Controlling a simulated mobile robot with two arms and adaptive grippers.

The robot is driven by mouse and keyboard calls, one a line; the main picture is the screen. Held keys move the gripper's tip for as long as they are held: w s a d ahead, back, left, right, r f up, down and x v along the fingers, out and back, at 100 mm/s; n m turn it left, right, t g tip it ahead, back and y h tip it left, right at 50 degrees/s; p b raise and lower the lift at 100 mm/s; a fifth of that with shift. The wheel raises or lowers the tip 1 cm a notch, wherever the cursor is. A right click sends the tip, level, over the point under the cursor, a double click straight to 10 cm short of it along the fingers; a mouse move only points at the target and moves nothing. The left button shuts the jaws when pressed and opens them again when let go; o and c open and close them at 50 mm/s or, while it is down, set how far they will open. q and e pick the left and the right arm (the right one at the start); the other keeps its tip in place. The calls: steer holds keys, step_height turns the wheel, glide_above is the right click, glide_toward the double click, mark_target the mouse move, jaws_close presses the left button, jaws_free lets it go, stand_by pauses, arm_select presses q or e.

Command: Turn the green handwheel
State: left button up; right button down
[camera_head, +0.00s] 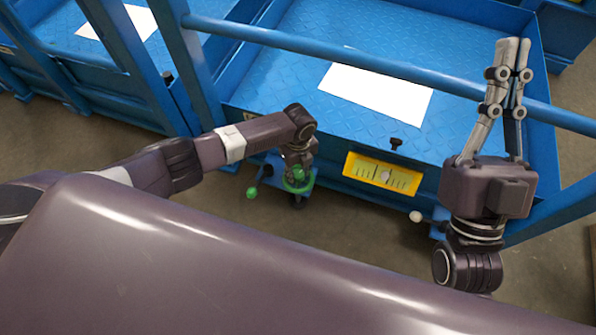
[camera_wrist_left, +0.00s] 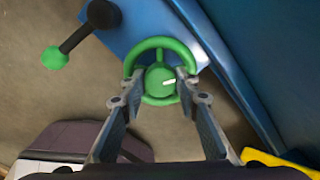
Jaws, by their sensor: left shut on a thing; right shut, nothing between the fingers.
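The green handwheel (camera_wrist_left: 157,43) is a ring with a round green hub in the left wrist view, mounted on a blue plate. In the head view the handwheel (camera_head: 297,186) shows low in the middle, partly covered by my left gripper. My left gripper (camera_wrist_left: 160,79) has its two fingertips on either side of the green hub, inside the ring, and is shut on it. A white mark lies on the hub. My right gripper (camera_head: 514,45) is shut and empty, pointing up in front of the blue frame at the right.
A black lever (camera_wrist_left: 85,28) with a green knob (camera_wrist_left: 54,58) is left of the handwheel. A blue machine with a white sheet (camera_head: 375,90), a yellow scale plate (camera_head: 382,174) and a black knob (camera_head: 395,143) stands behind. A blue rail (camera_head: 370,67) crosses near my right gripper.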

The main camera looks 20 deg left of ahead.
mark_target(298, 174)
arm_select(q)
steer(key=shift+d+m, duration=0.1)
steer(key=shift+m, duration=1.6)
arm_select(e)
steer(key=shift+s+r, duration=0.35)
steer(key=shift+s, duration=0.05)
steer(key=shift+s+r+t, duration=0.1)
steer(key=shift+s+t, duration=0.05)
steer(key=shift+t, duration=0.15)
arm_select(q)
steer(key=o, duration=1.2)
steer(key=shift+c, duration=0.2)
steer(key=shift+r, duration=0.1)
arm_select(e)
steer(key=shift+d, duration=0.1)
arm_select(q)
step_height(298, 174, up, 12)
steer(key=shift+s, duration=0.1)
